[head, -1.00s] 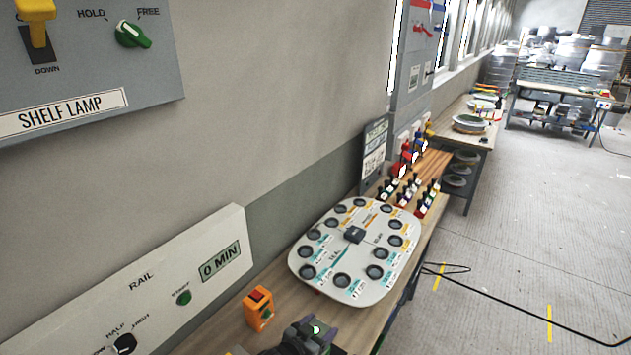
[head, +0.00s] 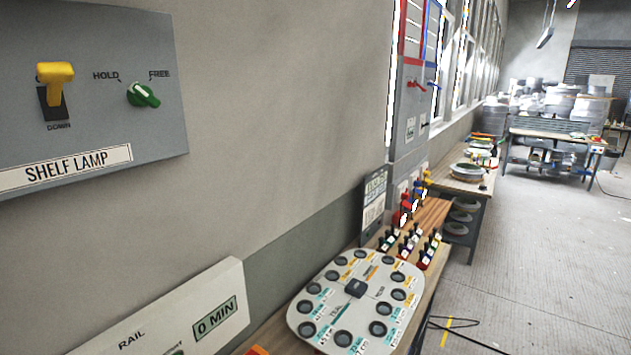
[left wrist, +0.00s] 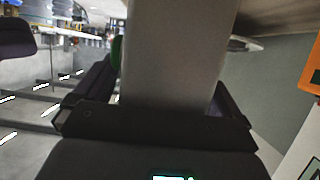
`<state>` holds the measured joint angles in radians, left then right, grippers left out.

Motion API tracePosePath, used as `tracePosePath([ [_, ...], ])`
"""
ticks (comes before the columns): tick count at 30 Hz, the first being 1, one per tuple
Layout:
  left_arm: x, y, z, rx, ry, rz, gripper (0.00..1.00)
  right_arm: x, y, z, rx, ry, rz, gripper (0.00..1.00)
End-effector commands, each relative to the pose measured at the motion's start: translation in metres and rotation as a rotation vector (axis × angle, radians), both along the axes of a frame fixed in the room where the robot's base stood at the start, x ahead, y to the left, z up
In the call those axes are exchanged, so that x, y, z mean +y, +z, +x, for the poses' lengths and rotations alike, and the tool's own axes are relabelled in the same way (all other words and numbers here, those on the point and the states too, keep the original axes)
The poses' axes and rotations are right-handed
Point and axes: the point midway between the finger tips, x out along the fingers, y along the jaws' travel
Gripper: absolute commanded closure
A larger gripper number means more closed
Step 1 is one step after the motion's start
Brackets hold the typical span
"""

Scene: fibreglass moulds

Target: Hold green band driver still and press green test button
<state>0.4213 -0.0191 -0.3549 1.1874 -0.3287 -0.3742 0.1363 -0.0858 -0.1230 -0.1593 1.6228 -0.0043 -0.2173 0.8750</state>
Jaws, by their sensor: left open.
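Several small dark-handled tools (head: 408,242) with coloured parts stand at the table's far end in the head view. I cannot tell which has a green band. Only the top of an orange box (head: 257,351) shows at the bottom edge; its front is cut off. It also shows in the left wrist view (left wrist: 311,68). My left gripper (left wrist: 160,95) is open in the left wrist view. A broad plain grey shape (left wrist: 175,55) spans the space between its fingers; I cannot tell what it is or whether it is touched. A green patch (left wrist: 117,52) shows beside one finger.
A pale board with round dark sockets (head: 318,310) lies on the table. A shelf lamp panel (head: 110,35) with a yellow lever and green knob is on the wall. A rail panel (head: 165,318) reading 0 MIN is below. Open floor (head: 530,270) lies right.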

Motion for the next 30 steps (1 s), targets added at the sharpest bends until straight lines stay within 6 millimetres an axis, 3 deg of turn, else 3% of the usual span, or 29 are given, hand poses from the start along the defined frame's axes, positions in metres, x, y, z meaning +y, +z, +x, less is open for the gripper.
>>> tracePosePath([
  [8, 0.009, 0.005, -0.011, -0.001, 0.000, 0.000, 0.02, 0.000, 0.000, 0.000, 0.000, 0.000, 0.000, 1.00],
  [24, 0.052, 0.037, -0.074, -0.001, 0.000, 0.001, 0.02, 0.000, 0.000, 0.000, 0.000, 0.000, 0.000, 1.00],
  [30, 0.062, 0.043, -0.088, 0.003, 0.003, 0.002, 0.02, -0.001, 0.000, -0.001, 0.005, 0.001, -0.006, 1.00],
])
